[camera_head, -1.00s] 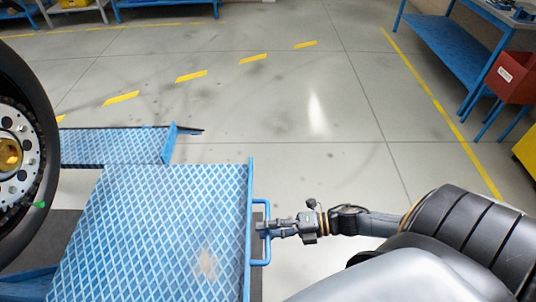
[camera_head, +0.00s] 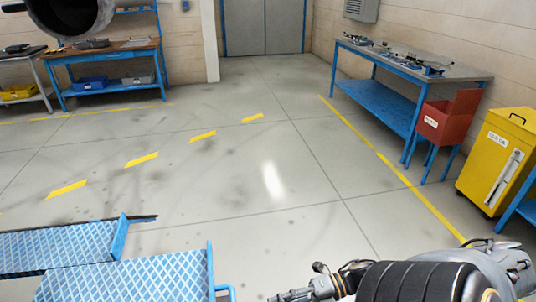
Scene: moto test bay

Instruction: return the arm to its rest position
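My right arm comes in at the bottom right, with its black ribbed section low in the picture. My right gripper (camera_head: 288,296) is at the bottom edge and partly cut off. It lies to the right of the blue handle (camera_head: 227,290) on the blue tread-plate platform (camera_head: 140,283), with a gap between them. Whether its fingers are open or shut does not show. I see nothing held in it. My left gripper is not in view.
A dark rounded object (camera_head: 72,18) crosses the top left; I cannot tell what it is. A workbench (camera_head: 415,62), a red bin (camera_head: 446,118) and a yellow cabinet (camera_head: 497,160) stand at the right. Another bench (camera_head: 103,50) is at the back left. The middle floor is clear.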

